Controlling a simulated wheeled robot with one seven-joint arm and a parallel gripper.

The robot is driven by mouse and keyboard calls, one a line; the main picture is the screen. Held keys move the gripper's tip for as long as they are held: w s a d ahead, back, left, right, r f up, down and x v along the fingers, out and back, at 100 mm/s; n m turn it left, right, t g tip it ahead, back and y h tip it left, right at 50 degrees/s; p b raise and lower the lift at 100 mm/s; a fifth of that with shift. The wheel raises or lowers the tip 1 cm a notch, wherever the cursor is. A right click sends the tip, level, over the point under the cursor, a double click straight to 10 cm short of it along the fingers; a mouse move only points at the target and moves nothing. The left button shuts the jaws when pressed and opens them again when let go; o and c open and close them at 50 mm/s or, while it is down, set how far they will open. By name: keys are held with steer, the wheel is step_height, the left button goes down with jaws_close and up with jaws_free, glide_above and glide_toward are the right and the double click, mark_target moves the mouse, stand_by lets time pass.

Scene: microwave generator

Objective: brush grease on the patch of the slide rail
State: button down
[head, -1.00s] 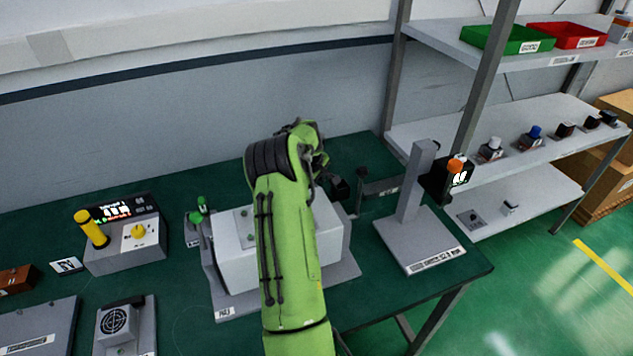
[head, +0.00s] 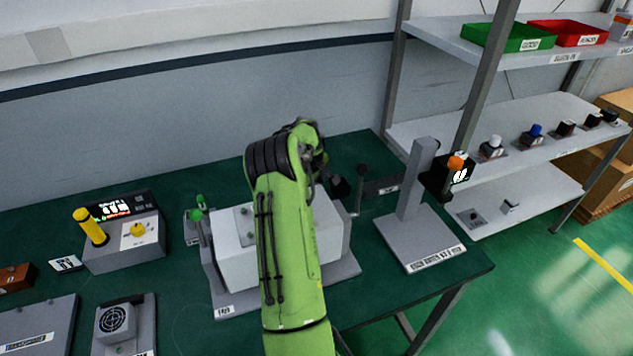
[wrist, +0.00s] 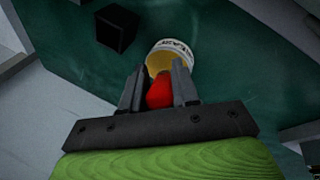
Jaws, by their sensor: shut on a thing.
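My gripper (wrist: 158,85) shows in the wrist view, its two grey fingers closed on a red piece (wrist: 159,92), which looks like the brush's handle. Beyond the fingertips is a round white pot (wrist: 181,48) with lettering on its rim and a yellowish inside. The red piece points toward the pot; I cannot tell whether its far end is in it. In the head view my own green arm hides the gripper, the brush and the pot. I cannot pick out the slide rail's patch in either view.
A grey stand (head: 415,190) is to the right. A panel with a yellow handle (head: 90,227) is at left. A dark block (wrist: 116,28) is near the pot.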

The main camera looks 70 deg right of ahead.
stand_by(0.5)
steer(key=shift+r+p, duration=2.4)
steer(key=shift+r, duration=1.1)
